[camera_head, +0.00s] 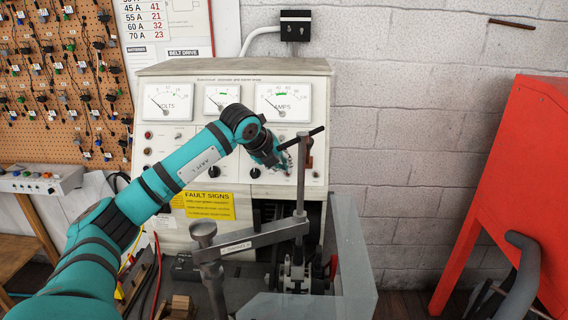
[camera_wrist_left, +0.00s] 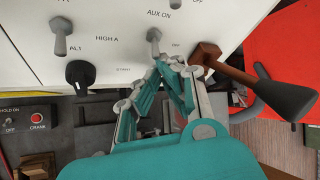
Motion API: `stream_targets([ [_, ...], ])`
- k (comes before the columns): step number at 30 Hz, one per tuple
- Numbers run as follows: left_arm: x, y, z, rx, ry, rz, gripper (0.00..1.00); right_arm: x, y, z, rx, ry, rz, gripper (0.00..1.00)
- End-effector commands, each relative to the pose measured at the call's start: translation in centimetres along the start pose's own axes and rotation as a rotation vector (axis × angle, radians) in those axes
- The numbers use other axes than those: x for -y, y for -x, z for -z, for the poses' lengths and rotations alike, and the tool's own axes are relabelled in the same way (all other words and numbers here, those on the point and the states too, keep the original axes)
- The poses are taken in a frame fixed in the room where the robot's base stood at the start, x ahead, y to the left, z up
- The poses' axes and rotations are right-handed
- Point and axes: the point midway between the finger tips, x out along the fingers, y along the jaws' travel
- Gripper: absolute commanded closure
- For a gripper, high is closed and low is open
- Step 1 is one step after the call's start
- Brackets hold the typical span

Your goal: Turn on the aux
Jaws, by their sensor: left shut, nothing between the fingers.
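The AUX toggle switch (camera_wrist_left: 154,38) is a small grey lever on the white panel of the test bench (camera_head: 236,78). "AUX ON" is printed above it and "OFF" at its lower right. I cannot tell for sure which way it is set. My left gripper (camera_wrist_left: 168,68) is shut and empty, its fingertips right at the lower end of the toggle; I cannot tell whether they touch it. In the head view the left gripper (camera_head: 284,164) is at the right part of the panel and hides the switch. My right gripper is not in view.
A brown-headed lever with a dark handle (camera_wrist_left: 275,95) stands close right of the fingers. A clamp post with a T-bar (camera_head: 301,175) rises before the panel. A black knob (camera_wrist_left: 80,74) and another toggle (camera_wrist_left: 61,28) sit to the left. A red cabinet (camera_head: 520,180) stands at right.

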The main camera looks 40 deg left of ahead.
Motion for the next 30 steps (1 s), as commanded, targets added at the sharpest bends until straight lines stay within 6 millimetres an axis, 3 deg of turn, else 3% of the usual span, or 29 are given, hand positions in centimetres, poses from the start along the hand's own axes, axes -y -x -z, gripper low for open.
stream_targets([
  [30,1.3,2.4,-1.1,-0.016,0.008,-0.009,1.0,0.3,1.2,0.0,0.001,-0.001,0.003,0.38],
])
